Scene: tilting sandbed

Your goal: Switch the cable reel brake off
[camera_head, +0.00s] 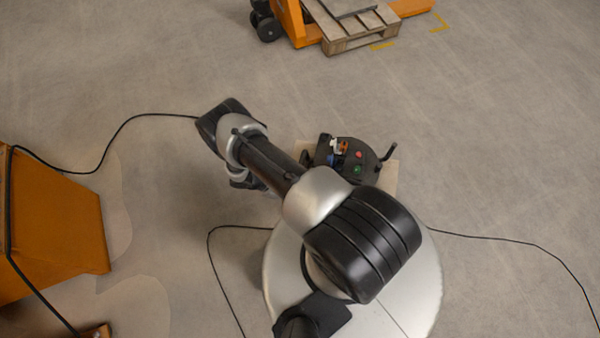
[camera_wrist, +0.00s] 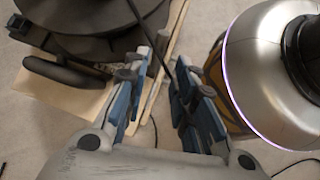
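The cable reel (camera_head: 371,158) is black, with a red button and a green button on its top, and a bent black handle at its right. My arm covers part of it in the head view. In the wrist view, the dark round reel (camera_wrist: 80,20) fills the upper left, with a black grip-like bar (camera_wrist: 62,73) below it. I cannot tell which part is the brake. My gripper (camera_wrist: 161,62) has blue-grey fingers, spread apart beside the reel. A thin dark cable or rod runs down between the fingertips; I cannot tell whether it touches them. The head view hides the gripper.
The reel stands on a light wooden base (camera_head: 390,178). An orange box-like object (camera_head: 55,225) stands at the left. An orange pallet truck (camera_head: 292,22) with a wooden pallet (camera_head: 350,40) is at the top. Black cables (camera_head: 500,239) cross the floor. Open floor lies right.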

